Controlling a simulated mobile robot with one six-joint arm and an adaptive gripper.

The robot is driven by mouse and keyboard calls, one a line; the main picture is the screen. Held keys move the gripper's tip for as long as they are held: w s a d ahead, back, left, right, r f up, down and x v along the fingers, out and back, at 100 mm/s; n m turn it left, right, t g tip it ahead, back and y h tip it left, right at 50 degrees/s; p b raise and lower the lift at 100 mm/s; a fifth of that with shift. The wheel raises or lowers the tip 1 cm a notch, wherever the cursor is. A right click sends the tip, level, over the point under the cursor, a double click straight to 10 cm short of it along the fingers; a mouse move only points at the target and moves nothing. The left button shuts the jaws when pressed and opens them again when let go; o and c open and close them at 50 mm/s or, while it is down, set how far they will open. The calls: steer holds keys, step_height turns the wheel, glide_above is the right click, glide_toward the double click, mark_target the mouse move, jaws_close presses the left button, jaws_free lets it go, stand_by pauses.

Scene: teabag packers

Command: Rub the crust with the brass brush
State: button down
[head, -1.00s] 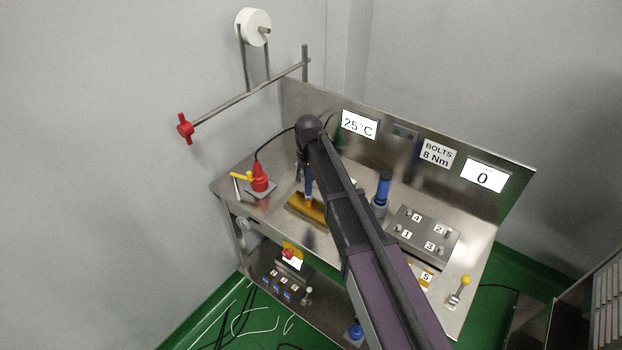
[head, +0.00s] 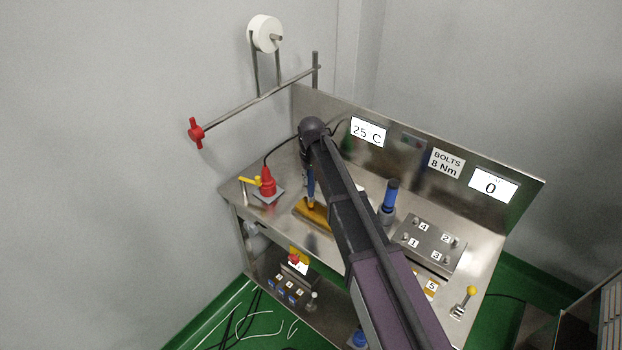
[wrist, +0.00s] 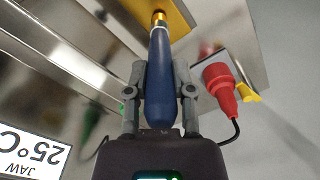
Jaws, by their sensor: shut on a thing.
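My gripper (wrist: 160,88) is shut on the blue handle of the brass brush (wrist: 159,75), which lies lengthwise between the two fingers. The brush also shows in the head view (head: 311,186), pointing down at a golden-brown block (head: 316,216) on the bench. In the wrist view the brush's brass collar (wrist: 159,19) is over the same golden block (wrist: 190,12) at the top edge. The bristles and their contact with the block cannot be made out. I cannot tell crust apart from the block's surface. My arm hides part of the bench.
A red tool (head: 267,183) with a cable stands left of the block, beside a yellow lever (head: 246,180). A blue-handled tool (head: 391,195) stands upright right of my arm, near a numbered bolt plate (head: 428,243). A display (head: 368,132) reads 25 °C.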

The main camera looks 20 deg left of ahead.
steer(key=shift+r+p, duration=2.35)
steer(key=shift+r, duration=0.25)
steer(key=shift+r+p, duration=1.5)
steer(key=shift+f, duration=0.1)
steer(key=shift+f+b, duration=1.15)
steer(key=shift+b, duration=0.1)
steer(key=shift+s, duration=0.15)
